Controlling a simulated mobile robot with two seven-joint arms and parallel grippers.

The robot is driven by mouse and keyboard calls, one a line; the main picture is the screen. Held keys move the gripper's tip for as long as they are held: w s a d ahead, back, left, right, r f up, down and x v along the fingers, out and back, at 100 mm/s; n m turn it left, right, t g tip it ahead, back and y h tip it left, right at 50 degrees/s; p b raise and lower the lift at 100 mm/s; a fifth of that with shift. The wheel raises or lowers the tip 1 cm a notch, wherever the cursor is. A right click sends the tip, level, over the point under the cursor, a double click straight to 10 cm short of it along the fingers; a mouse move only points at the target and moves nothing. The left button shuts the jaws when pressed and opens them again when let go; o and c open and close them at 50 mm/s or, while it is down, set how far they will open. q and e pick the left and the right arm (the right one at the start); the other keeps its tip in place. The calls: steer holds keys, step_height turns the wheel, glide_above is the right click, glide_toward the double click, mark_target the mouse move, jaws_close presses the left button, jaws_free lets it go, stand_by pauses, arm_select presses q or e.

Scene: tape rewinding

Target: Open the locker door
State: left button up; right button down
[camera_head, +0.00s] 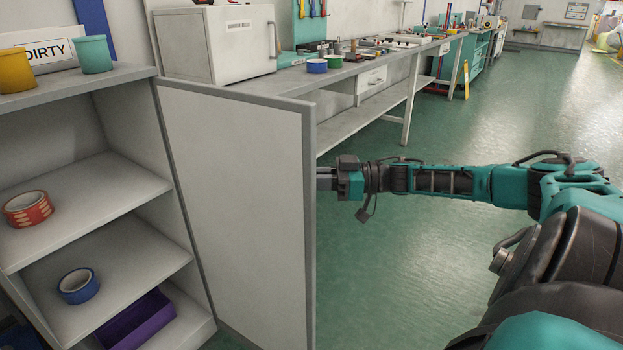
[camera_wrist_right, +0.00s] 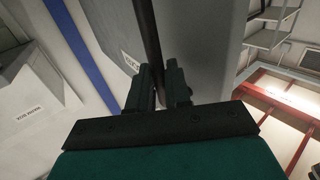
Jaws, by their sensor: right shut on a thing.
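The locker (camera_head: 110,190) stands at the left in the head view with its inside showing. Its light grey door (camera_head: 235,200) is swung open and stands out toward the right, with a dark grey frame around it. My right gripper (camera_head: 324,180) is at the door's free outer edge; its fingertips are partly hidden behind that edge. In the right wrist view my right gripper (camera_wrist_right: 164,80) has its two fingers close about the dark edge of the door (camera_wrist_right: 148,35), shut on it. My left gripper is in no view.
A red tape roll (camera_head: 28,209), a blue tape roll (camera_head: 78,285) and a purple bin (camera_head: 138,318) are in the locker. Yellow (camera_head: 15,71) and green (camera_head: 93,55) cups stand on top. A workbench (camera_head: 350,75) is behind the door. Green floor (camera_head: 450,240) is open at the right.

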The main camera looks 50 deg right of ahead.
steer(key=shift+w+r, duration=0.2)
steer(key=shift+r, duration=0.15)
steer(key=c, duration=1.4)
jaws_free()
steer(key=shift+w+a+f, duration=0.1)
steer(key=shift+w+a, duration=0.05)
steer(key=shift+o, duration=0.9)
steer(key=shift+w+a+f, duration=0.1)
steer(key=shift+w+f, duration=0.05)
arm_select(q)
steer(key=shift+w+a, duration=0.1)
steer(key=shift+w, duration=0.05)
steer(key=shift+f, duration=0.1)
steer(key=p, duration=0.1)
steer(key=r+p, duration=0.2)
steer(key=p, duration=0.1)
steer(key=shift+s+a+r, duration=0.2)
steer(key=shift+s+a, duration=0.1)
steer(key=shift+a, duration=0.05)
arm_select(e)
steer(key=v, duration=1.3)
